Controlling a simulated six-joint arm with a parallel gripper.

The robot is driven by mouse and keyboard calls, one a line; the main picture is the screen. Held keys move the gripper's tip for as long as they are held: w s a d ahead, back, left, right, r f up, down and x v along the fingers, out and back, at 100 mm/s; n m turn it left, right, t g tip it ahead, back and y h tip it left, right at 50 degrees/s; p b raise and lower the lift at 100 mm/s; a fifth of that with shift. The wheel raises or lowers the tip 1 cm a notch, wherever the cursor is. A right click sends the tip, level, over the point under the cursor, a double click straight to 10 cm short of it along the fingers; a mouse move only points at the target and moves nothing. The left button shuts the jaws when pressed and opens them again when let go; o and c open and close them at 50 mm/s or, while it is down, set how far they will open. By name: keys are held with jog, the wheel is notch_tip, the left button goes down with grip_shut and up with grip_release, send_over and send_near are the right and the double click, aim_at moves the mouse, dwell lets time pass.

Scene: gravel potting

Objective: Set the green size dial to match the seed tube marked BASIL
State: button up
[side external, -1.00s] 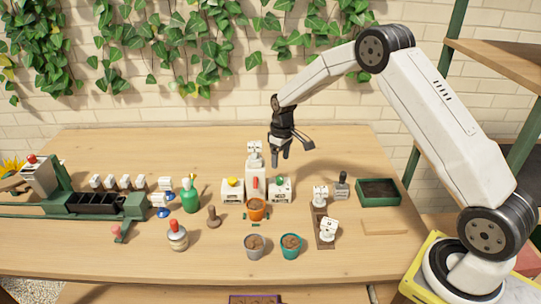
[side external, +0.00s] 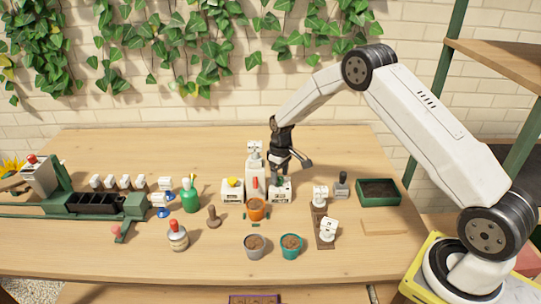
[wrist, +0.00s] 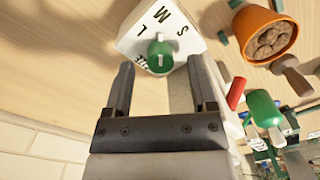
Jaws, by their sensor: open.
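The green size dial (side external: 280,181) sits on a small white box (side external: 280,194) right of the central white dispenser. In the wrist view the green dial (wrist: 160,56) has a pale line mark, and the white box face (wrist: 135,40) carries the letters L, M and S. I cannot tell for sure which letter the mark points to. My gripper (side external: 279,169) is just above the dial, fingers down; in the wrist view its open fingers (wrist: 160,68) lie either side of the dial, seemingly not touching. White tags (side external: 320,191) stand around, but their writing is unreadable; I cannot pick out the BASIL tube.
A white dispenser (side external: 255,160) with a red lever and a white box with a yellow knob (side external: 232,190) stand left of the dial. An orange pot (side external: 256,214) is in front. Grey (side external: 255,252) and teal (side external: 291,252) pots stand nearer, and a green tray (side external: 378,198) is right.

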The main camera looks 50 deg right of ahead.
jog(key=shift+f, duration=0.75)
jog(key=shift+c, duration=0.2)
grip_shut()
jog(key=shift+m, duration=0.3)
jog(key=m, duration=0.3)
jog(key=shift+m, duration=0.4)
jog(key=m, duration=0.4)
jog(key=shift+m, duration=0.3)
